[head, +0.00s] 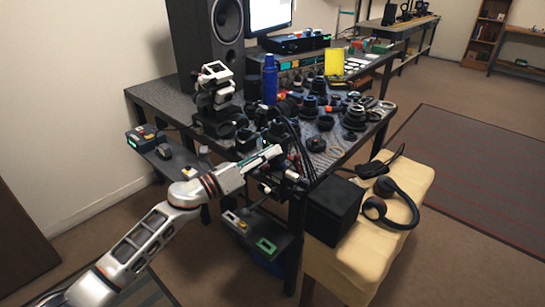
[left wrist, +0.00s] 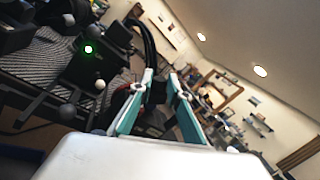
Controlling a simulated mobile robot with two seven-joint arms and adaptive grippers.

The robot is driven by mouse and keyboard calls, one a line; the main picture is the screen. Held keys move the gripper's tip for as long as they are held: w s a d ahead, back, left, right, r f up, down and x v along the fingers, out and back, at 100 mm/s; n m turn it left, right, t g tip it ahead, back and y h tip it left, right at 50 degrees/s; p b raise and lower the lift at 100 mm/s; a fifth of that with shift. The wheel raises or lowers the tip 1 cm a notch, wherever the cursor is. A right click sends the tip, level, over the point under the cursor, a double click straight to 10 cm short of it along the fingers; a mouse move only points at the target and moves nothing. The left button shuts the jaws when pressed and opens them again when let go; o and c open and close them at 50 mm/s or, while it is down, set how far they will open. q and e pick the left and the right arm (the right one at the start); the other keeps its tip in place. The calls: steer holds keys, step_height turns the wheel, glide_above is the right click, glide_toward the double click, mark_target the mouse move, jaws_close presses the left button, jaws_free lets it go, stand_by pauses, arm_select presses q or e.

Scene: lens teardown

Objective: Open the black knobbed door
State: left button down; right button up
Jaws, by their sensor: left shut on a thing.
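My left gripper (head: 272,156) reaches in from the left to the front edge of the cluttered table, beside black equipment and cables. In the left wrist view its two teal-padded fingers (left wrist: 158,105) stand a little apart, with a dark thing (left wrist: 155,122) between them. It is shut on this thing, whose shape is mostly hidden. A black box-like unit (left wrist: 88,65) with a green light and pale round knobs (left wrist: 100,84) shows to the left of the fingers. I cannot tell for certain which black surface is the knobbed door. My right gripper is not in view.
The dark table (head: 160,97) holds a speaker (head: 213,35), a blue bottle (head: 269,80) and many lens parts. A cream padded bench (head: 385,240) at the right bears a black box (head: 333,210) and headphones (head: 390,203). The carpet beyond is clear.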

arm_select(q)
steer(key=n, duration=0.1)
steer(key=a+n+t, duration=0.1)
steer(key=n, duration=0.1)
steer(key=shift+w, duration=0.35)
steer(key=shift+w+a+f+n+t+y+p, duration=0.15)
steer(key=shift+w+a+f+n+t+y, duration=0.3)
steer(key=shift+n, duration=1.7)
steer(key=shift+w+a+f+n+t+y+p, duration=0.25)
steer(key=shift+a+n+t+y, duration=0.4)
steer(key=shift+n, duration=1.45)
steer(key=shift+w+a+f+n+t+y+p, duration=0.1)
steer(key=shift+w+a+f+n+t+y, duration=0.45)
steer(key=shift+n, duration=1.6)
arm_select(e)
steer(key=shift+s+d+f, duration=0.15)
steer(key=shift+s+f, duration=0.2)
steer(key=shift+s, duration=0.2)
arm_select(q)
steer(key=shift+s+d+r, duration=0.2)
steer(key=shift+d, duration=0.05)
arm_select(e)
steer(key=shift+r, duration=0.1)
